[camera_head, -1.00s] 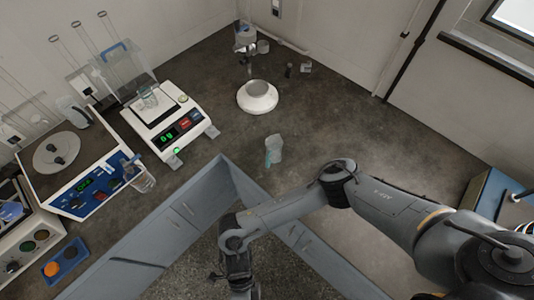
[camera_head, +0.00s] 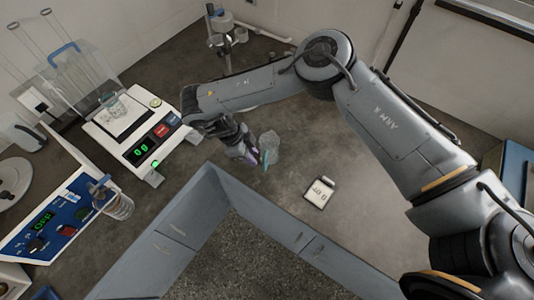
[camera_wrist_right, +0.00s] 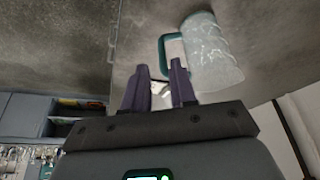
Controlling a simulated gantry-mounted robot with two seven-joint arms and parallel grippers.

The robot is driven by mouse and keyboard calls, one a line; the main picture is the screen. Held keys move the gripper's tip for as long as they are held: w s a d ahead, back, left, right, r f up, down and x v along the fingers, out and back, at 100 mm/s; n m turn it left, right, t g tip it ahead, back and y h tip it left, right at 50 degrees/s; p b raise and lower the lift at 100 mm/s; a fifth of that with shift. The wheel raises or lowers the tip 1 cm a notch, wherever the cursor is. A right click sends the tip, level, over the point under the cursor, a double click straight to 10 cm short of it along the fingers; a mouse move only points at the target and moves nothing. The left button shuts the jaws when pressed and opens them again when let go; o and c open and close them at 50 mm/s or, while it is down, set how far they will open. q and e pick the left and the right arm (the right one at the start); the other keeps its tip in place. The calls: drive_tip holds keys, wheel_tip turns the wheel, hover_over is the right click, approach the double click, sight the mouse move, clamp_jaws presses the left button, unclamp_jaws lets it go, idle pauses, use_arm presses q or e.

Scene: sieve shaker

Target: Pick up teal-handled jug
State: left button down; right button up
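The clear, frosted-looking jug (camera_head: 271,146) stands on the dark worktop near the middle of the head view, its teal handle (camera_head: 265,159) facing my right gripper (camera_head: 254,158). In the right wrist view the jug (camera_wrist_right: 212,55) appears tilted at the upper right, with the teal handle (camera_wrist_right: 163,52) on its left side. My right gripper (camera_wrist_right: 158,86) has its two dark purple fingers apart, with the handle just beyond their tips. The handle does not appear to be between the fingers. My left gripper is not in view.
A balance (camera_head: 140,135) holding a glass beaker (camera_head: 114,104) stands left of my right arm. A small white device with a display (camera_head: 320,193) lies right of the jug. A blue-panelled instrument (camera_head: 52,222) and a glass vessel (camera_head: 118,205) are at left. Grey cabinets (camera_head: 180,225) edge the worktop.

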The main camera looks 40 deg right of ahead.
drive_tip(key=shift+x, duration=4.15)
drive_tip(key=shift+d+r, duration=0.1)
drive_tip(key=shift+d, duration=0.1)
clamp_jaws()
